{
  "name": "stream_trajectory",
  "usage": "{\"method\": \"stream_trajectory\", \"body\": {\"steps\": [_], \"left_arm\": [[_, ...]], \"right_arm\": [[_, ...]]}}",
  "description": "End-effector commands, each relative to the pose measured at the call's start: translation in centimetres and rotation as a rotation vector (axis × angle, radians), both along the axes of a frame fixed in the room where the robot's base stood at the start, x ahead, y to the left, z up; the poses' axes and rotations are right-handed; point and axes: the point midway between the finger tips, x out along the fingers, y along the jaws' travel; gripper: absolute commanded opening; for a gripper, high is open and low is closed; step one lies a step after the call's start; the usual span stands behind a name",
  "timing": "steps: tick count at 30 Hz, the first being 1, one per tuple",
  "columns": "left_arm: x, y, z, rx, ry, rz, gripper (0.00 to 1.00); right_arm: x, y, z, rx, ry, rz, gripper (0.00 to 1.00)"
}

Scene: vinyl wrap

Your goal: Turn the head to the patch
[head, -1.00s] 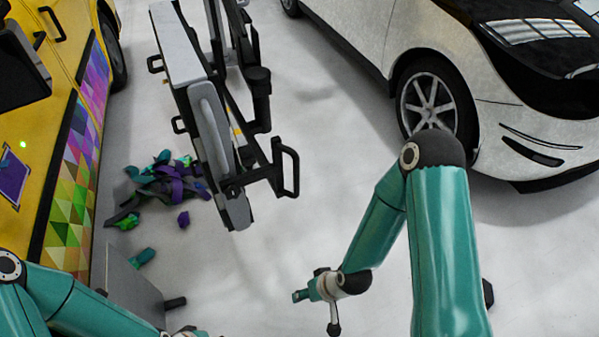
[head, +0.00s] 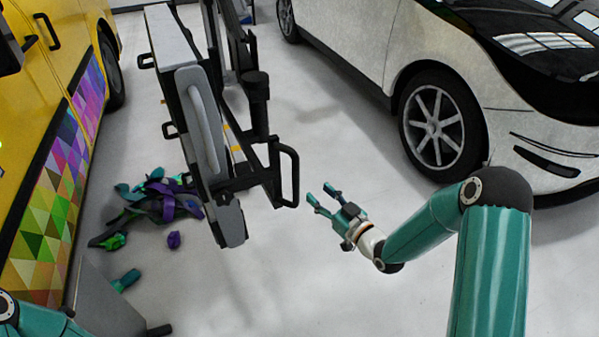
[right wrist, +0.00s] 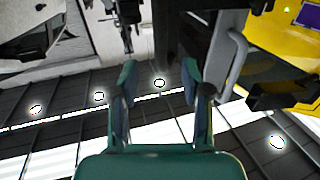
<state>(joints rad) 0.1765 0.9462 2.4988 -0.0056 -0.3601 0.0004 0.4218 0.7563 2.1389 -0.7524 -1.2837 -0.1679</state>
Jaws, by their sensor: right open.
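A small purple patch with a pale border (right wrist: 309,14) shows on the yellow van in the right wrist view, at the top right corner. I do not see it in the head view. My right gripper (head: 320,193) is open and empty, right of the grey and black lift frame, with its fingers pointing up and left. In the right wrist view its two fingers (right wrist: 158,82) stand apart with nothing between them. Only a piece of my left arm shows at the bottom left of the head view; its gripper is out of view.
The yellow van (head: 32,75) with colored triangle wrap stands at the left. A lift frame (head: 205,135) hangs in the middle. Scraps of vinyl (head: 160,205) lie on the floor. A silver car (head: 350,30) stands at the right. Floor between frame and car is clear.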

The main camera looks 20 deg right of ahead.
Motion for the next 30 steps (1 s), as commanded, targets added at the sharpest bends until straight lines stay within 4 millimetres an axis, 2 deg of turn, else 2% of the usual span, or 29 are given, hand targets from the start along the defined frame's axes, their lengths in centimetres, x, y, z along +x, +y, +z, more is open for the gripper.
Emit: {"method": "stream_trajectory", "body": {"steps": [1,9,15,21,29,30], "left_arm": [[0.0,0.0,0.1,0.000,0.000,0.000,0.37],[0.0,0.0,0.4,0.000,0.000,0.000,0.37],[0.0,0.0,0.4,0.000,0.000,0.000,0.37],[0.0,0.0,0.4,0.000,0.000,0.000,0.37],[0.0,0.0,0.4,0.000,0.001,0.000,0.37],[0.0,0.0,0.4,0.000,0.000,0.000,0.37]], "right_arm": [[1.2,0.5,0.1,-0.001,-0.001,0.003,0.47],[6.7,2.3,0.0,0.000,0.000,0.002,0.47],[9.5,3.2,-0.1,0.001,0.001,0.001,0.47],[10.7,3.5,-0.1,0.002,0.003,0.000,0.47],[10.8,3.6,-0.1,0.002,0.003,0.001,0.47],[10.8,3.6,-0.1,0.002,0.003,0.001,0.42]]}}
